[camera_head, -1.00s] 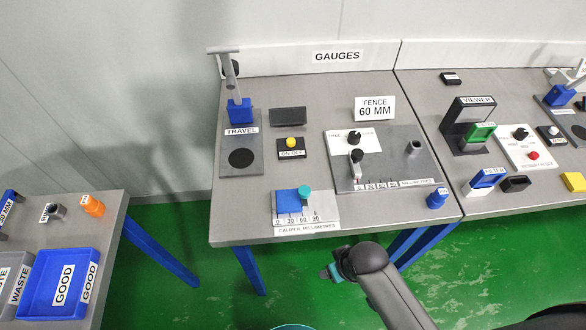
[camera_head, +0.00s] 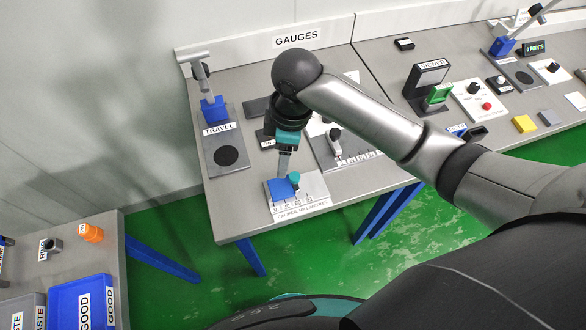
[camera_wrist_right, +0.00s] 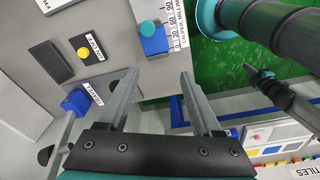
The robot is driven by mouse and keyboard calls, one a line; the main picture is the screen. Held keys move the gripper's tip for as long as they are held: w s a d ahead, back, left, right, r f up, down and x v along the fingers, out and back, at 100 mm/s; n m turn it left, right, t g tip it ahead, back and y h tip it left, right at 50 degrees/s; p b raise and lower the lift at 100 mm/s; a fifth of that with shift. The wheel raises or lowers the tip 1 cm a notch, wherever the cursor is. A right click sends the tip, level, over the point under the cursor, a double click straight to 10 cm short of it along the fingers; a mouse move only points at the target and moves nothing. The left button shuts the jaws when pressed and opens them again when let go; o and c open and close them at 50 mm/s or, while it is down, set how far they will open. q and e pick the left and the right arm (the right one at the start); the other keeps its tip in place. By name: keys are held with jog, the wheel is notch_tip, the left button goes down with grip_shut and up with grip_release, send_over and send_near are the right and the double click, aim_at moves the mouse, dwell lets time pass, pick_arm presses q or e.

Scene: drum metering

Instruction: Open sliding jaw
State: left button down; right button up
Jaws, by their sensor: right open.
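The caliper plate (camera_head: 312,187), marked in millimetres, lies at the front edge of the gauge table. A blue block (camera_head: 281,188) and a teal round knob (camera_head: 294,177) sit together on it, near the low end of its scale. My right gripper (camera_head: 284,172) points down above the block and partly hides it. In the right wrist view the gripper (camera_wrist_right: 159,73) is open, with nothing between its fingers. The blue block (camera_wrist_right: 154,41) and teal knob (camera_wrist_right: 147,28) lie beyond the fingertips there.
The TRAVEL stand (camera_head: 214,110) is left of my right gripper. The fence plate (camera_head: 330,152) is partly hidden behind my forearm. A blue GOOD tray (camera_head: 66,303) stands on the lower-left table. A green-floored gap (camera_head: 185,235) separates the tables.

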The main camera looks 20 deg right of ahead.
aim_at(295, 176)
jog(key=w+d+r+n+h, duration=0.1)
jog(key=w+d+r, duration=0.1)
jog(key=d+r, duration=0.1)
jog(key=shift+g, duration=0.3)
notch_tip(295, 176, down, 16)
jog(key=shift+r+b, duration=0.25)
jog(key=shift+b, duration=0.4)
jog(key=shift+c, duration=0.3)
grip_shut()
dwell(0.6)
